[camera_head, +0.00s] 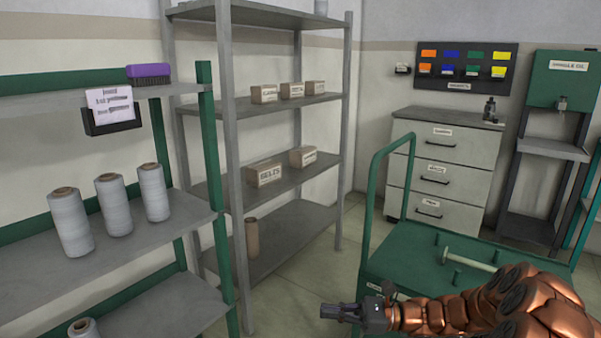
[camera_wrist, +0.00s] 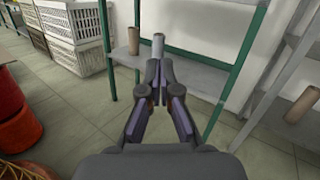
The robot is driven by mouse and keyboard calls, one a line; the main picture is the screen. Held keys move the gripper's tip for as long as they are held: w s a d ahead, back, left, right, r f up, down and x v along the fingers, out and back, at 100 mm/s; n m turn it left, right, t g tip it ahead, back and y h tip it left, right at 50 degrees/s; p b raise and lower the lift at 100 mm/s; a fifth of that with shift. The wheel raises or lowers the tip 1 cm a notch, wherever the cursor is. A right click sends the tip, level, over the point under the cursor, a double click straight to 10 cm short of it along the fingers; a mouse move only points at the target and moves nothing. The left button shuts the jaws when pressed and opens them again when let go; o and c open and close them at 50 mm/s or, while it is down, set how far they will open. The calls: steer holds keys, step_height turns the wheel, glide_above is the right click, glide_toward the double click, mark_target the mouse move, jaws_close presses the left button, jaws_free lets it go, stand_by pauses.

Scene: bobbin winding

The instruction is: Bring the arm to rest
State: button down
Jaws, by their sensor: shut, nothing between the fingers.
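My gripper (camera_head: 340,312) is at the lower middle of the head view, at the end of my copper-coloured arm, which reaches in from the lower right. It is held in open air in front of the green cart. In the wrist view my gripper (camera_wrist: 156,66) points toward a shelf, with its fingertips together and nothing between them. It appears apart from the shelf and the cart.
A green cart (camera_head: 400,250) with a pale spindle (camera_head: 468,259) stands beside my arm. Grey yarn cones (camera_head: 113,205) stand on the green-posted shelf at left. A grey rack (camera_head: 290,175) holds small boxes. The wrist view shows white crates (camera_wrist: 75,35) and red bins (camera_wrist: 18,125). Floor (camera_wrist: 90,95) between is clear.

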steer(key=s+a+r+n+g+h+p, duration=0.35)
steer(key=s+r+n+p, duration=0.2)
steer(key=s+r, duration=0.35)
steer(key=s+a+r+n+g+h+p, duration=0.25)
steer(key=s+r+n+h+p, duration=0.45)
steer(key=s, duration=0.5)
steer(key=s+d+r+n+t+h+p, duration=0.1)
steer(key=s+d+r+n+h+p, duration=0.1)
steer(key=s+d+r+h+p, duration=0.2)
steer(key=s+d+r+n+t+h+p, duration=0.2)
steer(key=s+d+r+h+p, duration=0.2)
steer(key=s+d+r+p, duration=0.4)
steer(key=s+d, duration=0.2)
steer(key=d, duration=0.3)
steer(key=shift+r+t+h, duration=0.3)
steer(key=shift+h, duration=0.05)
